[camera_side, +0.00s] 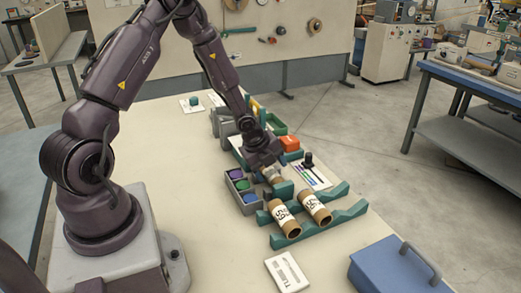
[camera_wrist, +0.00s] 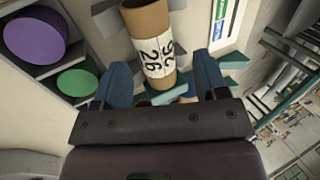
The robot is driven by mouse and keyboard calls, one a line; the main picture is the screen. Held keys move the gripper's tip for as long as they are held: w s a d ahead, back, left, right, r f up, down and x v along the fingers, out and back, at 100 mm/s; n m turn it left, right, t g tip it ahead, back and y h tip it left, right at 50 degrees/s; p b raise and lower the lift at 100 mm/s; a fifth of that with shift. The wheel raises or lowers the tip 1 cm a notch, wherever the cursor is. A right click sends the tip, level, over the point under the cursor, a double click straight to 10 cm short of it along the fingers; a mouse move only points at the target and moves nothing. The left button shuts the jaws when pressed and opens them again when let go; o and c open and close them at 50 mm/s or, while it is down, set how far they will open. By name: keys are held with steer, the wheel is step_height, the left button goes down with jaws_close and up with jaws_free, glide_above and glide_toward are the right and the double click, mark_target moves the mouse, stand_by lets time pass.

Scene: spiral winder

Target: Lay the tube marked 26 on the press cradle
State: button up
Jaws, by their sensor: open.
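A brown cardboard tube (camera_wrist: 150,40) with a white label reading 26 shows in the wrist view, between and beyond my gripper's two blue fingers (camera_wrist: 163,82). The fingers are spread, with a visible gap on each side of the tube. Teal cradle parts (camera_wrist: 236,60) show beside and under it. In the side view my gripper (camera_side: 268,168) is low over the table, at a tube (camera_side: 273,177) beside a teal block (camera_side: 283,189). That tube is partly hidden by the gripper, and whether it rests fully on the teal support is hard to tell.
Two labelled tubes, left (camera_side: 285,217) and right (camera_side: 316,208), lie on a teal rack (camera_side: 346,213) in front. A grey tray (camera_side: 228,186) of coloured discs stands left of my gripper. A blue box (camera_side: 385,272) is front right. The table's left front is clear.

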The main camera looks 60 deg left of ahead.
steer(key=s+d+r+n+g+y, duration=0.1)
steer(key=s+d+r+n, duration=0.2)
steer(key=r, duration=0.6)
steer(key=s+d+r+n+y, duration=0.1)
steer(key=s+r+n+y, duration=0.2)
steer(key=r, duration=0.6)
steer(key=s+d+r+n+t+h, duration=0.2)
steer(key=s+d+r+n+h, duration=0.2)
steer(key=s+d+r+n, duration=0.7)
steer(key=shift+s+r+n, duration=0.4)
steer(key=shift+s+n, duration=0.1)
steer(key=shift+s, duration=0.6)
